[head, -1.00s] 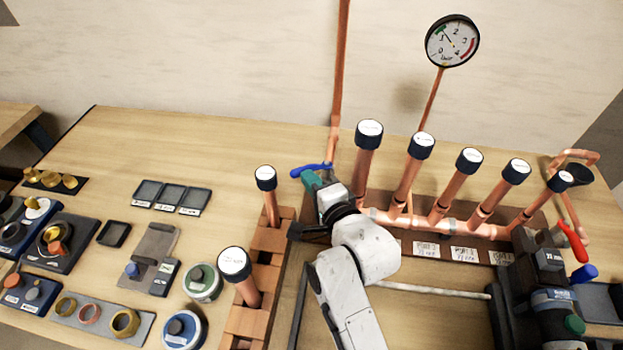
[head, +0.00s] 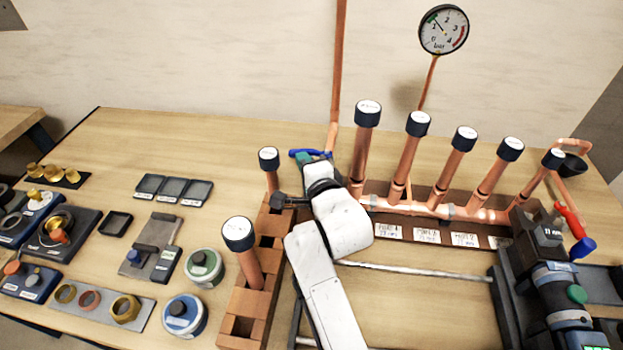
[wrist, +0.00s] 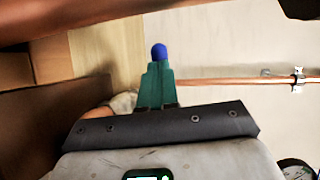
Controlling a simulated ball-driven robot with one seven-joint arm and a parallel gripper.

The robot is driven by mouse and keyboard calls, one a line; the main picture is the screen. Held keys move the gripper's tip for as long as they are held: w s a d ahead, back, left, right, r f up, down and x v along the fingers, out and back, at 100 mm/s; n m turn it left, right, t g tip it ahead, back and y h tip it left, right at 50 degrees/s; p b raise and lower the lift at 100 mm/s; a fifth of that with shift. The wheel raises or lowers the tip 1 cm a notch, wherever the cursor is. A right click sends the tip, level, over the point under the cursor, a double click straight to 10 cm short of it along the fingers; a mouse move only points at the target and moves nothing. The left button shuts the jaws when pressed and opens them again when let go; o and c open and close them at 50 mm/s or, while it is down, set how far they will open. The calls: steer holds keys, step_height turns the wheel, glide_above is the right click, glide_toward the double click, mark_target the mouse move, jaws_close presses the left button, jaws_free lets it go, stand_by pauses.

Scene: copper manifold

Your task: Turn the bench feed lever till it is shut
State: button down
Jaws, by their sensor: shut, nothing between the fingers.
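The blue feed lever (head: 321,154) sits at the foot of the tall vertical copper pipe at the back of the bench. It lies roughly crosswise in the head view, its free end to the left. My gripper (head: 304,159), with teal fingers, is at the lever's near side, partly covering it; I cannot tell whether they touch. In the wrist view the shut teal fingers (wrist: 158,75) point at a blue rounded end of the lever (wrist: 159,51), just past their tips. Nothing is held. My wrist hides the valve body.
The copper manifold (head: 425,208) with several capped upright pipes stands just right of my arm. Brick-like blocks with two capped pipes stand left. A red lever (head: 569,222) is at far right. A pressure gauge (head: 444,30) hangs on the wall. Bench is clear at back left.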

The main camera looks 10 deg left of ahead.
steer(key=shift+w+a+f+b, duration=0.1)
steer(key=shift+w+a+b, duration=0.7)
steer(key=shift+b, duration=0.35)
steer(key=shift+r, duration=0.35)
steer(key=shift+s, duration=0.1)
